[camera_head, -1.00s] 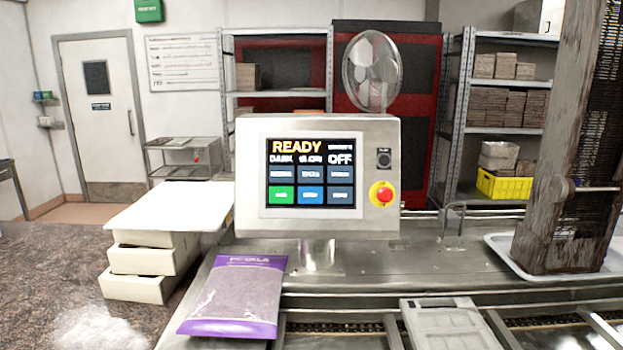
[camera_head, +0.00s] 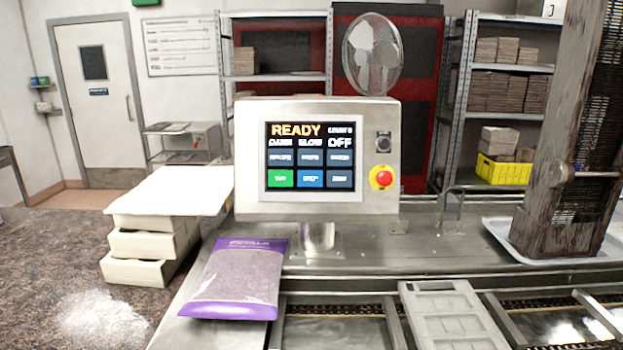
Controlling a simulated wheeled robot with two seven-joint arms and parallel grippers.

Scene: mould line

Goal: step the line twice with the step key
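The control panel (camera_head: 250,125) stands upright in the middle behind the line. Its screen (camera_head: 310,157) reads READY, with OFF at the right and a small counter that looks like COUNT 0. Below are rows of keys. The bottom row has a green key (camera_head: 281,179), a bright blue key (camera_head: 311,179) that seems to read STEP, and a dark blue key (camera_head: 340,179). A red stop button (camera_head: 383,178) on a yellow ring sits right of the screen. A grey mould (camera_head: 452,318) lies on the chain line at the bottom. Neither gripper shows.
A purple bag (camera_head: 238,277) lies in front of the panel to the left. White boxes (camera_head: 145,243) are stacked on the granite counter (camera_head: 40,270) beside a white powder patch. A tall dark wooden frame (camera_head: 560,150) stands in a white tray (camera_head: 497,232) at the right. A fan stands behind the panel.

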